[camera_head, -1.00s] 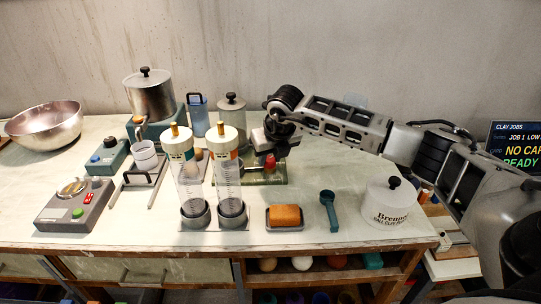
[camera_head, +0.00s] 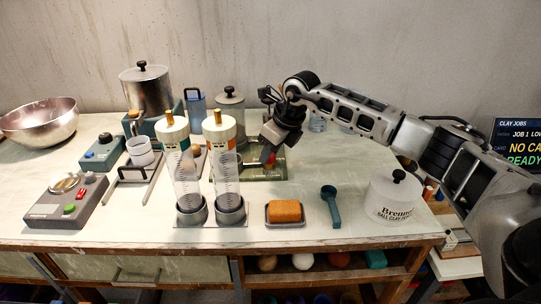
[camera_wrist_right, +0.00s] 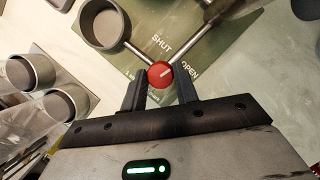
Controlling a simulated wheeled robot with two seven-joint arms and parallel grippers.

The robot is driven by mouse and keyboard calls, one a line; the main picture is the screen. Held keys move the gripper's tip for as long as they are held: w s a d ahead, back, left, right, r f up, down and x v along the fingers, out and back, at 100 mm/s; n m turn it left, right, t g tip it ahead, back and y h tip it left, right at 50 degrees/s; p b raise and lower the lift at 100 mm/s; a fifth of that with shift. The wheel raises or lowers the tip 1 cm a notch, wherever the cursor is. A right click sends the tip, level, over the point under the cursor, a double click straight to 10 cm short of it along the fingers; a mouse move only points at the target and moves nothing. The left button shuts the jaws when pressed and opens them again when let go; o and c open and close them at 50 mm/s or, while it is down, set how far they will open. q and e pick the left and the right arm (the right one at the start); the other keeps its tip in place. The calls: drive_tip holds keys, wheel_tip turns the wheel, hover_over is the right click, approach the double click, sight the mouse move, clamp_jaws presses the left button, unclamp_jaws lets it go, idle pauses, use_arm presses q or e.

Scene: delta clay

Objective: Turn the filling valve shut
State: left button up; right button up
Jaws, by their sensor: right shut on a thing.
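My right gripper (camera_wrist_right: 162,80) is shut on the knob, one dark finger on each side. In the head view the right gripper (camera_head: 268,152) points down over the plate and hides most of the knob. My left gripper is out of view.
Two clear cylinders with white caps (camera_head: 222,130) stand close left of the plate. An orange sponge in a tray (camera_head: 285,212), a teal scoop (camera_head: 331,205) and a white lidded jar (camera_head: 393,200) lie in front and to the right. The table right of the plate is clear.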

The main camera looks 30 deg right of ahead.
drive_tip(key=n+y, duration=0.1)
drive_tip(key=n, duration=0.1)
drive_tip(key=n+g+b, duration=0.1)
drive_tip(key=n, duration=0.2)
drive_tip(key=shift+w+d+n+y+b, duration=0.15)
drive_tip(key=shift+n+y+b, duration=0.15)
drive_tip(key=shift+y, duration=0.1)
drive_tip(key=n+g, duration=0.1)
drive_tip(key=n, duration=0.1)
drive_tip(key=shift+n+b, duration=0.3)
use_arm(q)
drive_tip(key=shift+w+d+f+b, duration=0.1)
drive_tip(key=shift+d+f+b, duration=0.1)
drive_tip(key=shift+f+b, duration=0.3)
use_arm(e)
drive_tip(key=shift+w+r+n+g+y, duration=0.1)
drive_tip(key=shift+n+g+y, duration=0.5)
drive_tip(key=shift+n, duration=1.1)
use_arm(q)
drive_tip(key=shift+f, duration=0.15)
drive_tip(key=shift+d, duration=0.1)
use_arm(e)
drive_tip(key=o, duration=1)
drive_tip(key=shift+c, duration=0.2)
drive_tip(key=w+v, duration=0.1)
drive_tip(key=v, duration=1.5)
drive_tip(key=shift+s, duration=0.25)
